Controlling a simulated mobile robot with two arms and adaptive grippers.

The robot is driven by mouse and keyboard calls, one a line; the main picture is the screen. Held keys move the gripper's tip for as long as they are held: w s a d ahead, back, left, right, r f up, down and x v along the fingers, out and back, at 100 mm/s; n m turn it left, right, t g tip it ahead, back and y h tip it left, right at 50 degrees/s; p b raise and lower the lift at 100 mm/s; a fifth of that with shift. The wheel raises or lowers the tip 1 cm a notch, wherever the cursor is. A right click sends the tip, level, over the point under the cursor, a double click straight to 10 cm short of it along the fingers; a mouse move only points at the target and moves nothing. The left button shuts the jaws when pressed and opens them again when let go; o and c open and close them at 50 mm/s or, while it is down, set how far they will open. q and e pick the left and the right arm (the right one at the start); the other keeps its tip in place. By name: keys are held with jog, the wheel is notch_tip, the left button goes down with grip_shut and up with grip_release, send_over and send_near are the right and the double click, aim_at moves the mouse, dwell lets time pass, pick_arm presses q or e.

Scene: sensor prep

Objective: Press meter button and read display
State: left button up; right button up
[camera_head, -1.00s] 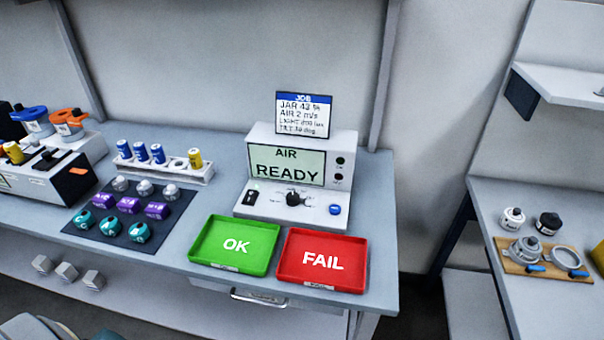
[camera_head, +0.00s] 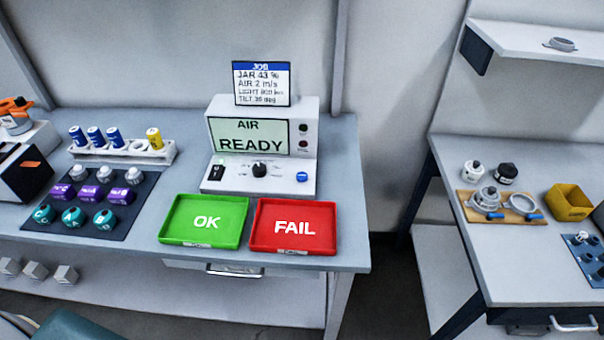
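The meter (camera_head: 263,147) is a white box near the right end of the left bench. Its greenish display (camera_head: 249,137) reads "AIR" and "READY". On its lower front are a black switch (camera_head: 217,171), a black knob (camera_head: 260,170) and a blue button (camera_head: 302,177) at the right. A job card (camera_head: 262,84) stands on top, reading JAR 43 %, AIR 2 m/s, and light and tilt lines too blurred to read surely. Neither of my grippers is in view.
A green OK tray (camera_head: 204,221) and a red FAIL tray (camera_head: 294,226) lie in front of the meter. A dark mat (camera_head: 60,216) with several sensors and a battery rack (camera_head: 122,151) are left. A gap separates this bench from the right bench (camera_head: 540,277).

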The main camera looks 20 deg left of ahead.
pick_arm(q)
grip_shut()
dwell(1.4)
